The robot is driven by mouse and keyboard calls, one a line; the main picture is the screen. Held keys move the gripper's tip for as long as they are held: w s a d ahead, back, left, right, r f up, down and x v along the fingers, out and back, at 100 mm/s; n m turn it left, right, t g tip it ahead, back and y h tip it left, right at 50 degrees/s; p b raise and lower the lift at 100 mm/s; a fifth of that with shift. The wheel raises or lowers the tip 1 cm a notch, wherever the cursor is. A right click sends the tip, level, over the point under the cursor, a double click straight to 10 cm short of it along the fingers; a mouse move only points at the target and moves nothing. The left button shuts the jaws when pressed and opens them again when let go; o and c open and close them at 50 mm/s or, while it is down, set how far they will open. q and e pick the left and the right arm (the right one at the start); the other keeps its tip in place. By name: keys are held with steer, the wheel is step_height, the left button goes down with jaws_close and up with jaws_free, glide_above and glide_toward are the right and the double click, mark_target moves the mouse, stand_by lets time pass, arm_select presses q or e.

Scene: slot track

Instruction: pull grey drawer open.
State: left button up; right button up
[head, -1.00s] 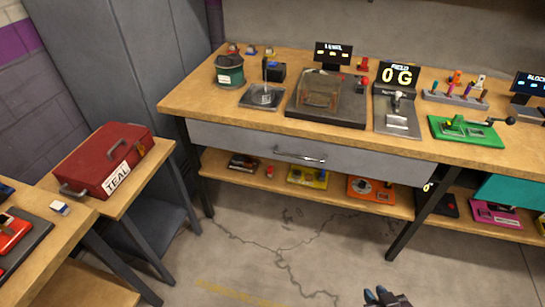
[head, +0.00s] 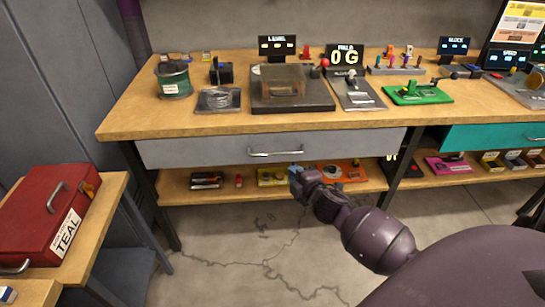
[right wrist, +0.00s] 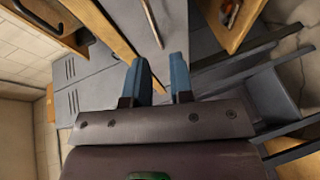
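The grey drawer (head: 200,150) sits under the wooden workbench top and looks shut. Its silver bar handle (head: 275,153) is at the middle of its front. My right gripper (head: 297,171) is in front of the bench, just below and right of the handle in the head view. I see no contact with the handle. In the right wrist view its two blue fingers (right wrist: 160,68) stand apart with nothing between them. My left gripper is in neither view.
A teal drawer (head: 490,136) is further right. The lower shelf (head: 225,192) holds several colored devices below the grey drawer. A red toolbox (head: 40,222) labelled TEAL stands on a side table at left. The floor in front of the bench is clear.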

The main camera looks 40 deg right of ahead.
mark_target(276, 153)
steer(key=shift+n, duration=0.3)
steer(key=b+x, duration=0.1)
steer(key=x, duration=0.7)
steer(key=r+b+x, duration=0.1)
steer(key=x, duration=0.3)
steer(key=shift+w+d+b, duration=0.15)
steer(key=shift+d+b, duration=0.05)
steer(key=shift+b, duration=0.15)
steer(key=shift+w, duration=0.1)
steer(key=shift+c, duration=0.3)
jaws_close()
